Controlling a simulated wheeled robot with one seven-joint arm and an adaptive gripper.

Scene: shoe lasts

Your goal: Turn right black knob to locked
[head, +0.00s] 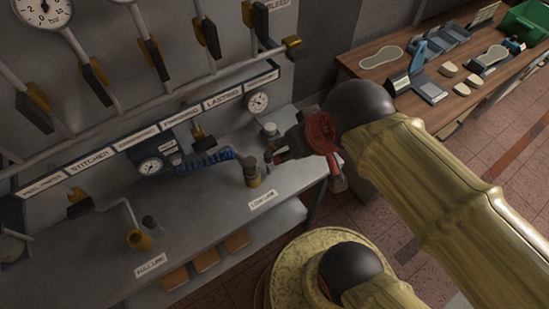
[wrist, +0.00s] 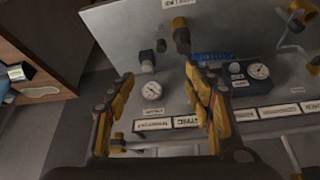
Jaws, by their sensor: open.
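The right black knob (head: 267,158) is small and stands on the grey bench beside a brass fitting with a grey hose end (head: 252,175). In the wrist view, where the scene is upside down, the small dark knob (wrist: 161,45) lies beyond my fingertips. My gripper (head: 273,151) is close to the knob in the head view; its fingers partly overlap the knob's surroundings. In the wrist view my gripper (wrist: 160,82) is open, with nothing between its fingers. I cannot tell which way the knob is turned or whether a finger touches it.
A left black knob (head: 149,221) stands by another brass fitting (head: 138,239). A grey cylindrical part (head: 270,129) and a gauge (head: 258,102) are close behind my gripper. The panel with pipes rises behind. A wooden table (head: 374,63) with shoe parts is at the right.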

